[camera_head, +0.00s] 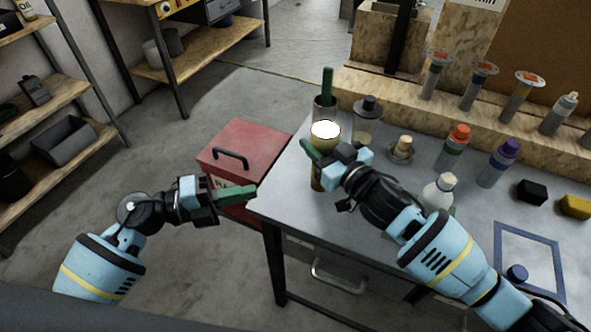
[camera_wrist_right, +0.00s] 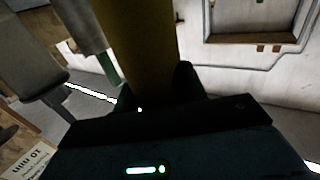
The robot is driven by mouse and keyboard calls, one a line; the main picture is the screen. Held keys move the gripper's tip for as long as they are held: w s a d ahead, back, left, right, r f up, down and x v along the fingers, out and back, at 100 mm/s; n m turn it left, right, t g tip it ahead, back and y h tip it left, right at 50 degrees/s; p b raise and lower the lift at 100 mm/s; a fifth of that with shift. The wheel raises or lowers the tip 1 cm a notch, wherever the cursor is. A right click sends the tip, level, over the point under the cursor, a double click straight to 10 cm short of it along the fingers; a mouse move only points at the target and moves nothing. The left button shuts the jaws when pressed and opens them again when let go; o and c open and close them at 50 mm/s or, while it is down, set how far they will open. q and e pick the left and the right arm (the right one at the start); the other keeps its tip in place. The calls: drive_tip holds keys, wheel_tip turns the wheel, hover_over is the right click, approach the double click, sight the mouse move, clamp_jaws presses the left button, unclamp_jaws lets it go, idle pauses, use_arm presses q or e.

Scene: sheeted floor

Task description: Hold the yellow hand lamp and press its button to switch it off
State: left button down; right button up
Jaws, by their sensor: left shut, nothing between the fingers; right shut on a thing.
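The yellow hand lamp (camera_head: 325,143) is upright at the left end of the grey table, with its top glowing white. My right gripper (camera_head: 318,156) is shut around its body. In the right wrist view the yellow lamp body (camera_wrist_right: 140,45) rises between the dark fingers. I cannot make out the lamp's button, and I cannot tell whether its base touches the table. My left gripper (camera_head: 240,193) is shut and empty. It is left of the lamp, in front of the red toolbox and short of the table's left edge.
The red toolbox (camera_head: 253,150) stands left of the table (camera_head: 300,196). A cup with a green-handled item (camera_head: 327,85) and a dark-capped jar (camera_head: 367,108) stand behind the lamp. Several bottles, a black block (camera_head: 531,192) and a yellow block (camera_head: 575,206) are on the right. A blue outlined square (camera_head: 528,230) marks the table.

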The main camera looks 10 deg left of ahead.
drive_tip(key=shift+f, duration=0.1)
use_arm(q)
drive_tip(key=w+a+x, duration=0.1)
drive_tip(key=w+x, duration=0.1)
drive_tip(key=x, duration=1)
drive_tip(key=shift+w+d, duration=0.35)
drive_tip(key=shift+w, duration=0.1)
